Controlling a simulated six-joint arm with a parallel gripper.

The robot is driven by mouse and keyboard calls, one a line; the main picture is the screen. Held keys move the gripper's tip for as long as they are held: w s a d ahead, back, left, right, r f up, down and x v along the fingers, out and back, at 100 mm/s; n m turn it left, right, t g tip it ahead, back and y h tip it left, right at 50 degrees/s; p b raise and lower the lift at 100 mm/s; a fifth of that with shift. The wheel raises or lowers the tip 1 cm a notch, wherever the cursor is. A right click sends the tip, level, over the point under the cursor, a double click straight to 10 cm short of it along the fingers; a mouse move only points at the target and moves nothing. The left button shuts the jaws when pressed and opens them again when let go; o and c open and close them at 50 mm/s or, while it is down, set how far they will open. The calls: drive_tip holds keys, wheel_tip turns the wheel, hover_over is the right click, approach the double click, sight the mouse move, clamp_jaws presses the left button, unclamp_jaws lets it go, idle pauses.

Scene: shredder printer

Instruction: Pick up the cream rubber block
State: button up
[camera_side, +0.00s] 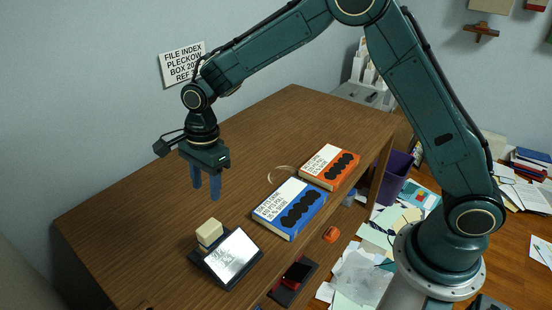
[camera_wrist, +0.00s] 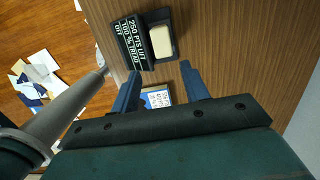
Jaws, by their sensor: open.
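The cream rubber block (camera_side: 209,232) sits upright in a dark tray (camera_side: 196,257) near the front left of the wooden cabinet top. In the wrist view the cream block (camera_wrist: 161,42) lies in the tray, just beyond and between the lines of my fingertips. My gripper (camera_side: 205,192) points down with its blue fingers apart and empty. It hangs in the air above the wood, higher than the block and apart from it. In the wrist view my gripper (camera_wrist: 160,71) shows a clear gap between the fingertips.
A tilted lettered plate (camera_side: 233,258) stands right beside the block. A blue-and-white box (camera_side: 290,208) and an orange-and-white box (camera_side: 329,166) lie to the right on the cabinet top (camera_side: 130,215). The wood behind the block is mostly clear. Papers litter the floor below.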

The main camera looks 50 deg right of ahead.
hover_over(209, 227)
drive_tip(key=shift+s+d+f, duration=0.1)
drive_tip(key=shift+d+f, duration=0.05)
drive_tip(key=shift+f, duration=1.8)
drive_tip(key=shift+d+f, duration=0.15)
drive_tip(key=shift+f, duration=1.8)
drive_tip(key=shift+f, duration=0.1)
drive_tip(key=shift+a+f, duration=0.15)
drive_tip(key=shift+f, duration=1.1)
drive_tip(key=shift+a+f, duration=0.1)
drive_tip(key=shift+f, duration=1.15)
drive_tip(key=c, duration=0.7)
